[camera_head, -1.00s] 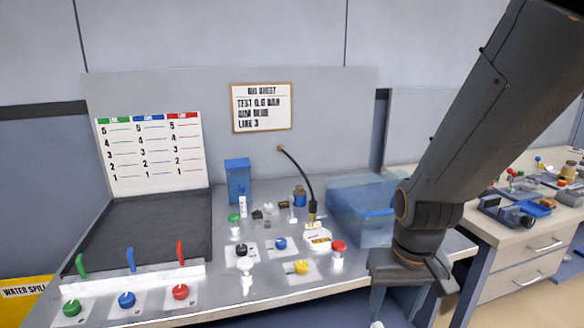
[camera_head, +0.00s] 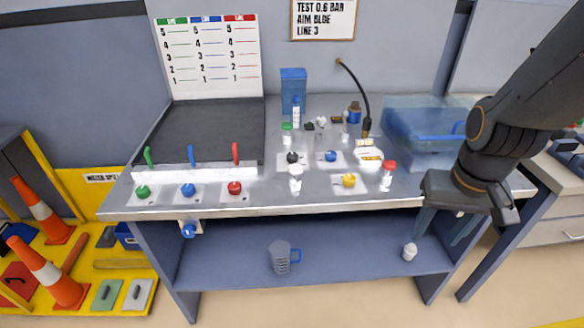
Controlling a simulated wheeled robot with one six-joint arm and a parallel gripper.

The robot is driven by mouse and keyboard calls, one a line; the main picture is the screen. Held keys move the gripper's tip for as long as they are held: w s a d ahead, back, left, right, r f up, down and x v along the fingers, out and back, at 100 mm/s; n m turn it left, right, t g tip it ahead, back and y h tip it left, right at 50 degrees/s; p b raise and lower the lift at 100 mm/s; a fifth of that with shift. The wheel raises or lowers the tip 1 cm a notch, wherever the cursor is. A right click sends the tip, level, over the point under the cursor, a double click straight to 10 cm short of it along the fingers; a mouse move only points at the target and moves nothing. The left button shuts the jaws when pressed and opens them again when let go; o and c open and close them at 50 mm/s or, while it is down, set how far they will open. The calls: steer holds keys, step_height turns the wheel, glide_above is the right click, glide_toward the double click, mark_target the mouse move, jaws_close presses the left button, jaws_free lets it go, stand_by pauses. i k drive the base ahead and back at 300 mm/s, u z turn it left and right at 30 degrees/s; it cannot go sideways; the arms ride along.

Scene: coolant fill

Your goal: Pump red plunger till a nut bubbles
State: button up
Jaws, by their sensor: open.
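A red-topped plunger (camera_head: 388,172) with a pale body stands upright at the right front of the bench top. My gripper (camera_head: 445,232) hangs at the right, pointing down, with its fingers spread and nothing seen between them. It appears in front of the bench's right end, to the right of and lower in the picture than the red plunger, apart from it. A translucent blue tank (camera_head: 410,142) stands behind, partly hidden by my arm. Small fittings around the plunger are too small to tell nuts or bubbles.
The bench front edge (camera_head: 290,208) runs below a yellow knob (camera_head: 349,180) and a red knob (camera_head: 235,188). A black hose (camera_head: 359,88) hangs from the back wall. A jug (camera_head: 279,257) and a white bottle (camera_head: 410,251) stand on the lower shelf. Traffic cones (camera_head: 54,280) stand at left.

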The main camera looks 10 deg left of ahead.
mark_target(388, 165)
steer(key=z, duration=0.25)
steer(key=k, duration=0.7)
steer(key=z, duration=0.6)
steer(key=k, duration=0.65)
steer(key=u, duration=0.3)
steer(key=i, duration=0.55)
steer(key=u, duration=0.7)
steer(key=i, duration=1.05)
steer(key=z, duration=0.2)
